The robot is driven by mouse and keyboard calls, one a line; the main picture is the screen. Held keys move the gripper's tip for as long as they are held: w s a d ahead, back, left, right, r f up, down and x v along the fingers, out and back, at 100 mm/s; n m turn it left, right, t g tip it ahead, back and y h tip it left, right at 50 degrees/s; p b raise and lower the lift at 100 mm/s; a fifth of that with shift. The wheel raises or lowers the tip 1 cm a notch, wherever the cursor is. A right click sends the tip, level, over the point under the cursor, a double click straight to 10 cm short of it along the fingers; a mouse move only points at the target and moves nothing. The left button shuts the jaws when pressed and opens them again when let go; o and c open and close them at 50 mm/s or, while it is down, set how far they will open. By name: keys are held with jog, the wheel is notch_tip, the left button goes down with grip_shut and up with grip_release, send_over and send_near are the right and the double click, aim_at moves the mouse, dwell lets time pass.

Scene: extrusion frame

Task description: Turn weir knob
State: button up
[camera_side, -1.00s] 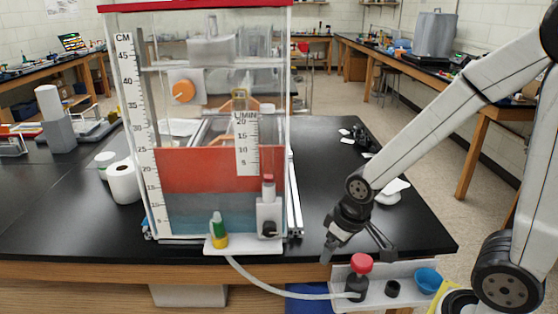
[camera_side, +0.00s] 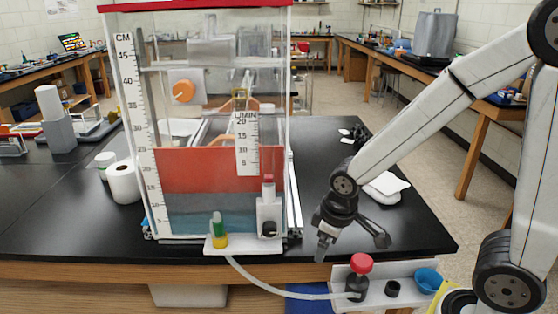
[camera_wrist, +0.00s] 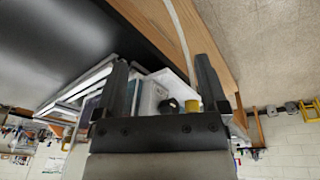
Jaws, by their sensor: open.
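An orange round knob (camera_side: 183,91) sits on a pale plate on the upper front of the clear tank (camera_side: 205,120). A black knob (camera_side: 269,229) is on the white flow meter block at the tank's lower right; it also shows between my fingers in the wrist view (camera_wrist: 168,107). No label shows which knob is the weir knob. My gripper (camera_side: 351,245) is open and empty, right of the tank near the bench's front edge. It is apart from both knobs and points downward. In the wrist view my two fingers (camera_wrist: 163,85) are wide apart. The orange knob is not recognisable there.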

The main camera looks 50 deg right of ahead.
jog(key=w+a+r+n+h, duration=0.3)
jog(key=w+r+n+h, duration=0.15)
jog(key=w+n, duration=0.5)
jog(key=n+t+h, duration=0.8)
jog(key=n+t, duration=0.3)
jog(key=n, duration=0.2)
send_near(182, 94)
jog(key=x, duration=0.3)
jog(key=shift+x, duration=3.85)
grip_shut()
jog(key=shift+m, duration=0.25)
